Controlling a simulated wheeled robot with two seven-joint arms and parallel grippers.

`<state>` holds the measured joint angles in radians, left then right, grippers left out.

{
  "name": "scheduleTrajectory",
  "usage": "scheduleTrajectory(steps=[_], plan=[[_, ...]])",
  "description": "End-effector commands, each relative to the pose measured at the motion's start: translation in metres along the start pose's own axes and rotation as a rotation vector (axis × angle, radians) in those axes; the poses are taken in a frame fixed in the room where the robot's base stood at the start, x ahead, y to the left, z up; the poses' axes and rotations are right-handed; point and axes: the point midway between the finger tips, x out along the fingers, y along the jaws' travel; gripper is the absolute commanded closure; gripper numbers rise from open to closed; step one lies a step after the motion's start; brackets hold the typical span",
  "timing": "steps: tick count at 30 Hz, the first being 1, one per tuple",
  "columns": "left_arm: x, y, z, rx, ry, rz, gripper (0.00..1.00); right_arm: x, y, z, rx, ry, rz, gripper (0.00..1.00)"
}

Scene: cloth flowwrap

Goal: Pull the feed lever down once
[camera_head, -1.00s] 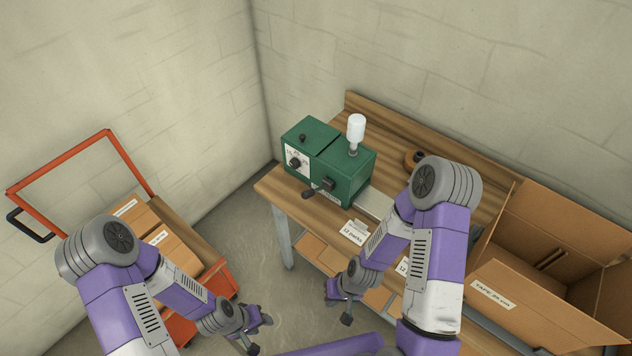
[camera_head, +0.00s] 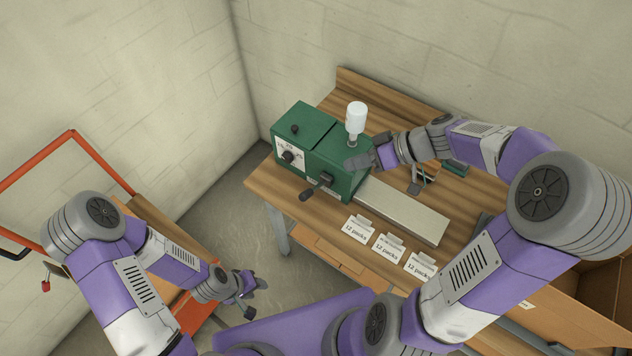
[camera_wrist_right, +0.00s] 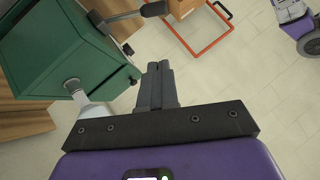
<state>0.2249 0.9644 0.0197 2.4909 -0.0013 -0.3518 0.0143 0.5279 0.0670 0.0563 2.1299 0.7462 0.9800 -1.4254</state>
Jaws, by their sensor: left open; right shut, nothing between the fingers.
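The green machine (camera_head: 318,150) stands at the back left of the workbench. A lever with a dark grip (camera_head: 306,195) sticks out from its front; the grip also shows at the top of the right wrist view (camera_wrist_right: 154,8). My right gripper (camera_head: 358,162) is shut and empty beside the machine's right side, behind the lever in the head view. Its closed fingers (camera_wrist_right: 155,85) point toward the lever in the right wrist view, with a gap between them and the grip. My left gripper (camera_head: 256,283) is open and empty, low at the left, away from the machine.
A white bottle (camera_head: 356,118) stands upside down on the machine near my right gripper. A pale metal chute (camera_head: 410,210) runs right from the machine, with several "12 packs" cards in front. Cardboard (camera_head: 560,310) is at the right; an orange cart (camera_head: 80,145) is at the left.

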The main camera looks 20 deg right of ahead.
Motion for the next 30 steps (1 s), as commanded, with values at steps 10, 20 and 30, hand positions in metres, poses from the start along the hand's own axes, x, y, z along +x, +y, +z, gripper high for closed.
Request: scheduleTrajectory(steps=[10,20,30], plan=[[0.002,-0.001,0.000,0.000,0.000,0.000,0.57,0.024,0.000,0.002,0.004,-0.004,-0.004,1.00],[0.009,-0.003,-0.001,0.000,0.000,0.000,0.57,0.095,0.000,0.002,0.003,-0.006,-0.005,1.00],[0.018,-0.006,-0.001,0.000,0.000,0.000,0.57,0.127,0.001,0.027,0.004,-0.003,0.000,1.00]])
